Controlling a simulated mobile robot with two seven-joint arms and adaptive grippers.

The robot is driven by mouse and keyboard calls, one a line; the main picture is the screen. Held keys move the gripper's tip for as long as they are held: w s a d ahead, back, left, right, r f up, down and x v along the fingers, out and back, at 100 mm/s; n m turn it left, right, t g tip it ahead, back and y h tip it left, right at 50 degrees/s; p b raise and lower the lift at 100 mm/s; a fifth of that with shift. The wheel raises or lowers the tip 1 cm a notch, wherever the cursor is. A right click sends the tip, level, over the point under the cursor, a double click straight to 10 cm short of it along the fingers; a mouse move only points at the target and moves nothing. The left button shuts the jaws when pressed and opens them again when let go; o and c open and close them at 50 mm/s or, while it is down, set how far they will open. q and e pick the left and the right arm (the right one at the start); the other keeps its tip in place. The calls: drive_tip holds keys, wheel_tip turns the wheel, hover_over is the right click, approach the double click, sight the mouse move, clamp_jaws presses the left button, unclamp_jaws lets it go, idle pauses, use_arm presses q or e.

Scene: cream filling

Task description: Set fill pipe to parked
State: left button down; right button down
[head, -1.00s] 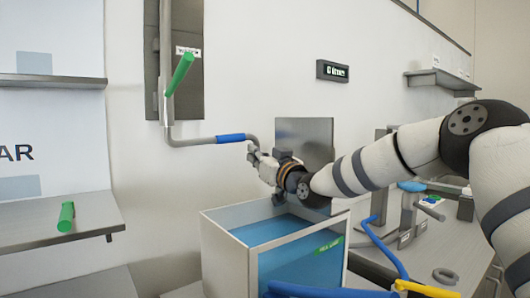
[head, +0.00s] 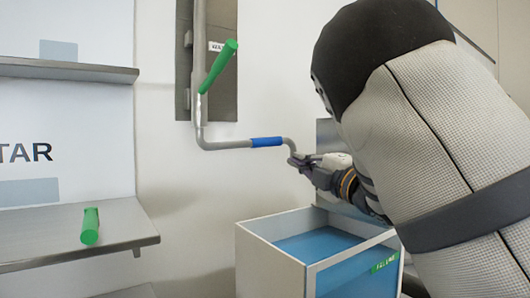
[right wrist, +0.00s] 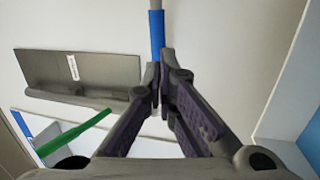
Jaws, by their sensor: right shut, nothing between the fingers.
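The fill pipe (head: 222,145) is a grey bent tube with a blue sleeve (head: 266,142) on its horizontal run and a green lever (head: 219,66) on its upright part. Its bent end hangs above the open-topped tank (head: 268,258) with blue contents. My right gripper (head: 300,160) is at the pipe's bent end, just right of the sleeve. In the right wrist view its fingers (right wrist: 162,82) are shut and empty, close to the blue sleeve (right wrist: 157,35); whether they touch the pipe I cannot tell. My left gripper is out of view.
A lower left shelf (head: 30,240) carries a green cylinder (head: 90,226). Another shelf (head: 60,69) is above it. A grey wall plate (head: 222,103) stands behind the upright pipe. My right arm covers the right side of the head view.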

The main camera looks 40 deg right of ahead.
sight(269, 145)
drive_tip(key=x, duration=1.1)
drive_tip(key=shift+w, duration=0.2)
drive_tip(key=shift+w+d, duration=0.1)
drive_tip(key=shift+x, duration=0.8)
drive_tip(key=shift+d+f, duration=0.15)
drive_tip(key=shift+f, duration=0.05)
